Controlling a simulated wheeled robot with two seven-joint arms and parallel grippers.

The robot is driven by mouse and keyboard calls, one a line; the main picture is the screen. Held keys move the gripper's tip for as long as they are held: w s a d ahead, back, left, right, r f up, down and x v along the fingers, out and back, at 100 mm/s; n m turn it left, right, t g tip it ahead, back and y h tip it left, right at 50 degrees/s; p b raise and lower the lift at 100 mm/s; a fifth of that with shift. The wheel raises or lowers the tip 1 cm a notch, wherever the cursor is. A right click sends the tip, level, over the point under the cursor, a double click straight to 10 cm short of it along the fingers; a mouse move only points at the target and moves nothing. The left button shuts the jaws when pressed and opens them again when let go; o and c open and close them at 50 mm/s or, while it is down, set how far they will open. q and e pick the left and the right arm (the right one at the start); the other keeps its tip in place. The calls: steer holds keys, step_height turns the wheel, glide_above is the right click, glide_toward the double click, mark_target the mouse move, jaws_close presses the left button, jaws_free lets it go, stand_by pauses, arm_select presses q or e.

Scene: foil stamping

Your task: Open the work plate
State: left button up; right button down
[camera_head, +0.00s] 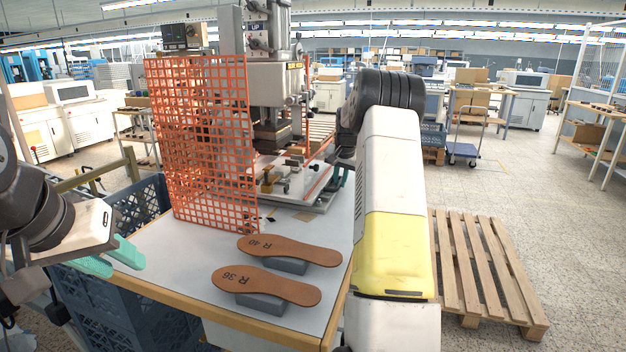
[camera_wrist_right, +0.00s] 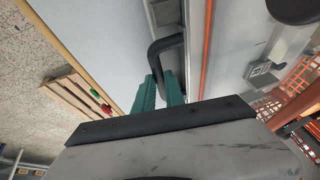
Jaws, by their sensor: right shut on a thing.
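The stamping machine (camera_head: 275,80) stands at the back of the table, with the pale work plate (camera_head: 312,192) low at its front, under the press head. In the right wrist view a bent black handle (camera_wrist_right: 168,44) sits at the plate's side, and the green fingers of my right gripper (camera_wrist_right: 160,92) are shut on it. In the head view my right arm hides most of that gripper; only a bit of green shows beside the plate. My left gripper (camera_head: 112,258) is open and empty at the table's left edge, its green fingers apart.
Two brown insoles (camera_head: 290,250) (camera_head: 265,285) lie on grey blocks on the table (camera_head: 195,280). An orange mesh guard (camera_head: 205,145) stands left of the machine. Blue crates (camera_head: 140,205) stand left of the table. A wooden pallet (camera_head: 485,265) lies on the floor at right.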

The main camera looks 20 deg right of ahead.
steer(key=s+d, duration=1)
steer(key=d, duration=0.3)
steer(key=shift+d, duration=0.25)
steer(key=c, duration=1.4)
jaws_free()
steer(key=shift+a, duration=0.1)
steer(key=v, duration=0.7)
steer(key=shift+s+r, duration=0.2)
steer(key=shift+r, duration=0.15)
